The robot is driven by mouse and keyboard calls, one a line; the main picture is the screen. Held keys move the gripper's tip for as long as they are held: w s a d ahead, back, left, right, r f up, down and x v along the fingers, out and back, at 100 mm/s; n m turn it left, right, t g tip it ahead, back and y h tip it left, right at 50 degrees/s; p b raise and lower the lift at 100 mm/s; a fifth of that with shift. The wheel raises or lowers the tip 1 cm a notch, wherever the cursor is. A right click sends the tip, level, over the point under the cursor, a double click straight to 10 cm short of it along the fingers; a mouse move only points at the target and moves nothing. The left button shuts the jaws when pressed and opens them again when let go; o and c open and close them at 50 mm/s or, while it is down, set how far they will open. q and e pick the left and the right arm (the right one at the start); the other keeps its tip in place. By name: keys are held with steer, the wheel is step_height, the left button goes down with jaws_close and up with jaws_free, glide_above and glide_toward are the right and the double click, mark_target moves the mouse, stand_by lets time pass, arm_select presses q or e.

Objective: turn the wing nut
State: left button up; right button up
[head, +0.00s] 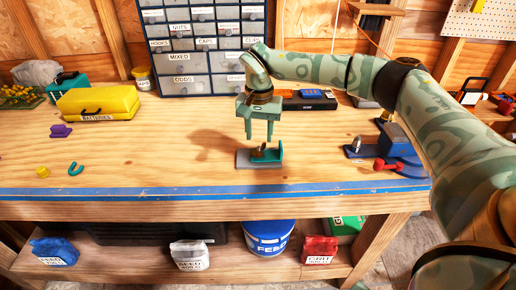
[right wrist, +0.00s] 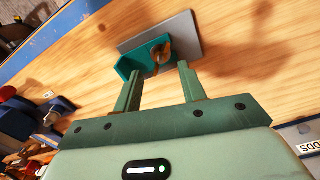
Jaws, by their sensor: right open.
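The wing nut (head: 258,153) is a small brown piece on a teal bracket (head: 279,150) with a grey base plate (head: 246,159), near the bench's front edge. The right wrist view shows the brown wing nut (right wrist: 163,53) beside the upright wall of the teal bracket (right wrist: 131,66). My right gripper (head: 260,138) is open and points down above the wing nut. In the right wrist view its fingertips (right wrist: 159,68) are apart, with the wing nut just beyond them, roughly between the two. I cannot tell whether they touch it. My left gripper is not in view.
A blue clamp-like tool (head: 397,145) with a red handle stands on the right of the bench. A drawer cabinet (head: 190,63) stands behind. A yellow case (head: 97,103), a purple piece (head: 61,131) and a teal hook (head: 76,169) lie left. Bench space around the bracket is clear.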

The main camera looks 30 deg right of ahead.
mark_target(259, 147)
step_height(259, 147, down, 5)
steer(key=shift+r+b, duration=0.1)
steer(key=shift+b, duration=0.25)
jaws_close()
stand_by(0.7)
